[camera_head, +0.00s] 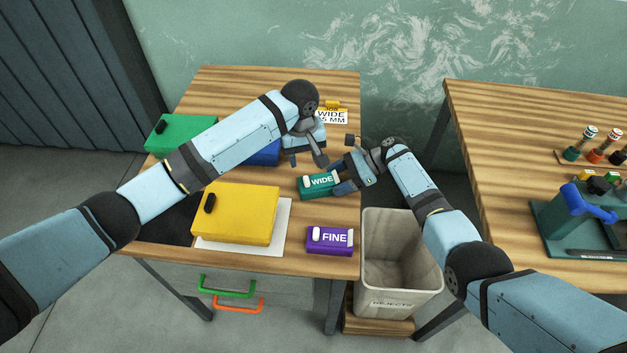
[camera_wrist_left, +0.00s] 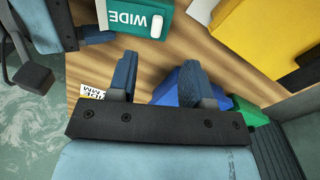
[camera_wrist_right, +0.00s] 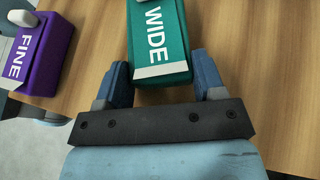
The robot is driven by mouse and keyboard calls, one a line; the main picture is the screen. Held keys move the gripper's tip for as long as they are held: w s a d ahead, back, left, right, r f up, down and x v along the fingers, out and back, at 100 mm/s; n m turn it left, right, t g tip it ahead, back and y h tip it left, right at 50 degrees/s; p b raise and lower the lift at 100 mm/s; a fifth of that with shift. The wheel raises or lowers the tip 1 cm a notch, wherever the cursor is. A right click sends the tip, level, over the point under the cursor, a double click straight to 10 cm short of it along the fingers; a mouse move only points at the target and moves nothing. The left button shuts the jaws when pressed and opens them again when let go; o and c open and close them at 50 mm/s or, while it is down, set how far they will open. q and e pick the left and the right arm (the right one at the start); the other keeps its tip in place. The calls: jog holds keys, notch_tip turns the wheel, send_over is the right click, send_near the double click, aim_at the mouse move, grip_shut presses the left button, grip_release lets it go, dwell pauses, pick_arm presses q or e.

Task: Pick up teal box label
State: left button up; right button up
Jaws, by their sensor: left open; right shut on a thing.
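The teal box (camera_head: 316,193) with a white WIDE label (camera_head: 321,181) lies on the wooden workbench at its right side. It also shows in the right wrist view (camera_wrist_right: 176,65) and at the top of the left wrist view (camera_wrist_left: 128,28). My right gripper (camera_head: 342,178) is shut on the teal box, its fingers on either side of one end (camera_wrist_right: 162,72). I cannot tell whether the box is lifted. My left gripper (camera_head: 307,160) is open and empty, just behind the teal box; its spread fingers show in the left wrist view (camera_wrist_left: 160,72).
A purple FINE box (camera_head: 330,241) stands in front of the teal one. A yellow box (camera_head: 238,213) lies on a white sheet; green (camera_head: 180,134) and blue (camera_head: 265,153) boxes are behind. A WIDE sign (camera_head: 331,117) is at the back. A rejects bin (camera_head: 400,285) adjoins the bench.

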aim_at(307, 181)
pick_arm(q)
jog(key=f, duration=0.9)
jog(key=shift+w+d+f, duration=0.15)
jog(key=shift+d+f, duration=0.1)
jog(key=shift+f, duration=0.05)
grip_shut()
